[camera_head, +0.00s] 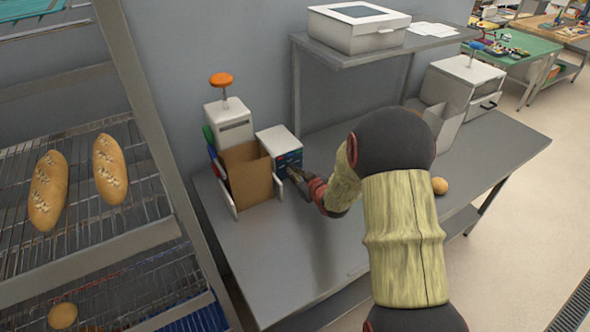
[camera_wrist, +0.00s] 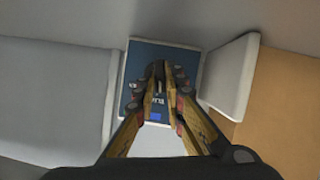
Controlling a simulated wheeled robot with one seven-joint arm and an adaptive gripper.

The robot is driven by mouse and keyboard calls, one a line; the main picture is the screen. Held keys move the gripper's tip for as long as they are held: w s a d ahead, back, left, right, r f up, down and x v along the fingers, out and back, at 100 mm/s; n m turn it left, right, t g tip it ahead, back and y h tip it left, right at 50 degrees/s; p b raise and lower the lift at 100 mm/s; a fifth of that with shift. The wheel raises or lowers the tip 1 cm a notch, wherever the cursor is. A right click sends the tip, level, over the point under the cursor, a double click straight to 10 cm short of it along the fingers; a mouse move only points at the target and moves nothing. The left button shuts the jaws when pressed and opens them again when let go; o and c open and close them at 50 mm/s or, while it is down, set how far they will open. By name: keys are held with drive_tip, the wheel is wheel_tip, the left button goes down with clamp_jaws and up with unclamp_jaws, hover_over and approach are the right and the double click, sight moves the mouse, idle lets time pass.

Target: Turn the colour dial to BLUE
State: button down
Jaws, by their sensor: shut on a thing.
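The colour dial sits on the dark blue panel (camera_wrist: 136,66) of a small white box (camera_head: 276,139) on the grey table. In the wrist view my gripper (camera_wrist: 158,80) is at the panel, its two fingers closed around the dark dial (camera_wrist: 159,84) in the middle. The fingers hide most of the dial, so its pointing direction cannot be told. Part of a white label and a blue patch (camera_wrist: 155,117) show on the panel below the fingertips. In the head view my gripper (camera_head: 294,175) reaches the panel from the right.
A bread rack (camera_head: 75,130) stands at the left. A bun (camera_head: 439,186) lies right of my arm. The table's front is clear.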

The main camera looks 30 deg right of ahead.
drive_tip(key=shift+d+m+y+p, duration=0.15)
drive_tip(key=shift+m+y+p, duration=0.5)
drive_tip(key=shift+p, duration=0.4)
drive_tip(key=c, duration=1.8)
unclamp_jaws()
drive_tip(key=shift+c, duration=0.2)
drive_tip(key=v, duration=1.2)
drive_tip(key=shift+r, duration=0.1)
